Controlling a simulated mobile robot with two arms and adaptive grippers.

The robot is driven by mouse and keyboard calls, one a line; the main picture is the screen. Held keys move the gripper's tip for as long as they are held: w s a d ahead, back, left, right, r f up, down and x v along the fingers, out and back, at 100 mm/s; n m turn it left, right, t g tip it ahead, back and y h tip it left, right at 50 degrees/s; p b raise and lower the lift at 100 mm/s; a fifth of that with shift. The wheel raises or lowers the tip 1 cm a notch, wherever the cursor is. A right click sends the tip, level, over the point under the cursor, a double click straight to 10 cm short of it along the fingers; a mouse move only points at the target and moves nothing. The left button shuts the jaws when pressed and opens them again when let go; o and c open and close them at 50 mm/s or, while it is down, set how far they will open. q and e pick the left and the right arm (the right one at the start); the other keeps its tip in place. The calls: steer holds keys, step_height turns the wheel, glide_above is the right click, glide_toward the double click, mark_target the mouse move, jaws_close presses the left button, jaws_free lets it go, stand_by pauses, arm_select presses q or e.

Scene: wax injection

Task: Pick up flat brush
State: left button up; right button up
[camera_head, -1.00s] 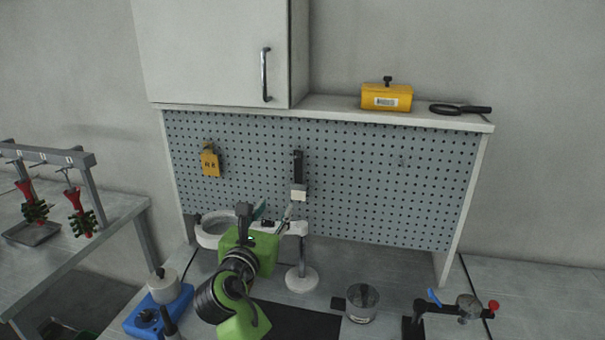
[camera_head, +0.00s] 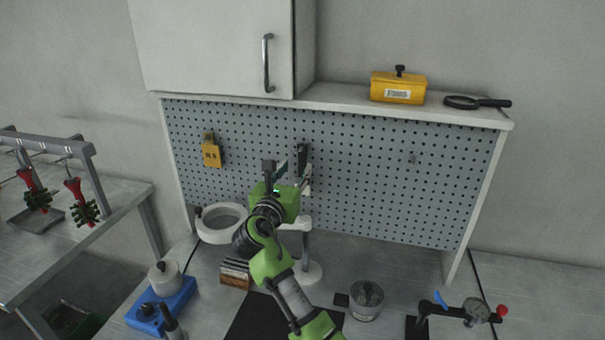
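The flat brush (camera_head: 303,156) hangs on the pegboard, with a dark handle at the top. Its pale lower part is mostly hidden behind my gripper. My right gripper (camera_head: 293,175) is raised in front of the pegboard at the brush's lower part. Its fingers look spread apart, one left of the brush and one overlapping it. I cannot tell whether they touch it. My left gripper is not in view.
A white ring lamp (camera_head: 222,222) stands behind my arm at the left. A yellow box (camera_head: 398,88) and a magnifier (camera_head: 476,102) lie on the shelf. A glass beaker (camera_head: 366,300) and a blue-based device (camera_head: 162,303) stand on the bench.

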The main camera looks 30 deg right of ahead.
mark_target(302, 161)
steer(key=p+x, duration=0.1)
steer(key=x, duration=0.2)
steer(key=shift+w+d+r, duration=0.1)
steer(key=shift+d+r, duration=0.1)
steer(key=shift+d, duration=0.25)
steer(key=shift+w+d+f, duration=0.2)
steer(key=shift+w+d, duration=0.05)
steer(key=shift+d, duration=0.05)
steer(key=shift+a, duration=0.15)
steer(key=shift+c, duration=0.7)
steer(key=shift+r, duration=0.1)
jaws_close()
